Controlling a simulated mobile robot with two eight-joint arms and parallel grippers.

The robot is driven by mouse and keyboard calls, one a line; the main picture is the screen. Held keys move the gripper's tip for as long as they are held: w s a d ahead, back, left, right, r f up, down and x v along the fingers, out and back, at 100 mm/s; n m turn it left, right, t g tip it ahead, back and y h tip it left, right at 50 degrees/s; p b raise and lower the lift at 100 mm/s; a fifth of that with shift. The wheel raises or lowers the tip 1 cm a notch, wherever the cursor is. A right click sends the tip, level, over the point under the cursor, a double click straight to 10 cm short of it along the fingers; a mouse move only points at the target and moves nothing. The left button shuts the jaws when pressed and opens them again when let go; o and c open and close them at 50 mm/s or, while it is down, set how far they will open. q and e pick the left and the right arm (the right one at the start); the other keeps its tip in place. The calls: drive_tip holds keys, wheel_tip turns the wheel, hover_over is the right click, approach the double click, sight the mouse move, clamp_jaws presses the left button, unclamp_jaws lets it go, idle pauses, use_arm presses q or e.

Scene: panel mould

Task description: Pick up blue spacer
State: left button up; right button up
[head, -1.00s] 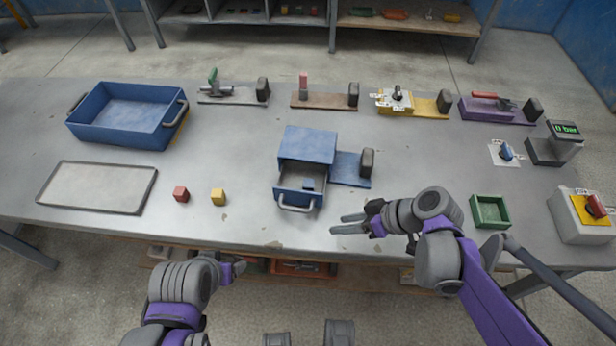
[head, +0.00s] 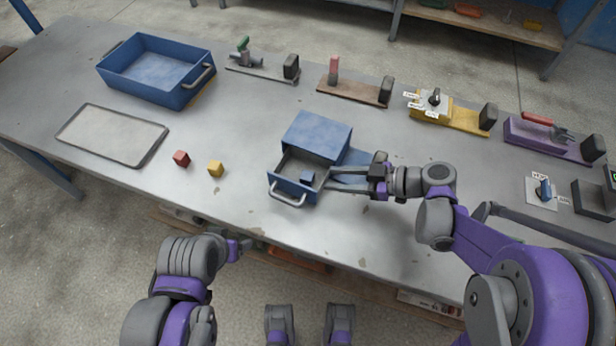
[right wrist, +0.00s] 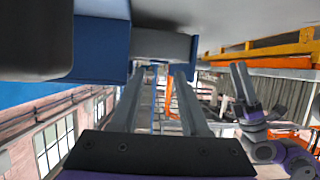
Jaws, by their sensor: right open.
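The blue spacer (head: 308,177) is a small dark blue block inside the open drawer (head: 288,190) of the blue cabinet (head: 318,136). My right gripper (head: 332,178) is open and empty, coming from the right, with its fingertips at the drawer's right side, close to the spacer. I cannot tell whether the fingertips touch the drawer wall. In the right wrist view the two fingers (right wrist: 158,75) stand apart, and the spacer cannot be made out. My left gripper (head: 240,248) is low at the table's front edge, away from the drawer; its jaw state is unclear.
A red cube (head: 181,158) and a yellow cube (head: 216,169) lie left of the drawer. A grey tray (head: 112,135) and a blue bin (head: 190,92) stand further left. Clamp fixtures line the back edge. The drawer handle (head: 288,200) projects towards the front edge.

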sight(308, 176)
drive_tip(key=x, duration=0.8)
drive_tip(key=shift+w+a+r, duration=0.1)
drive_tip(key=shift+a+r, duration=0.1)
drive_tip(key=shift+a, duration=0.05)
clamp_jaws()
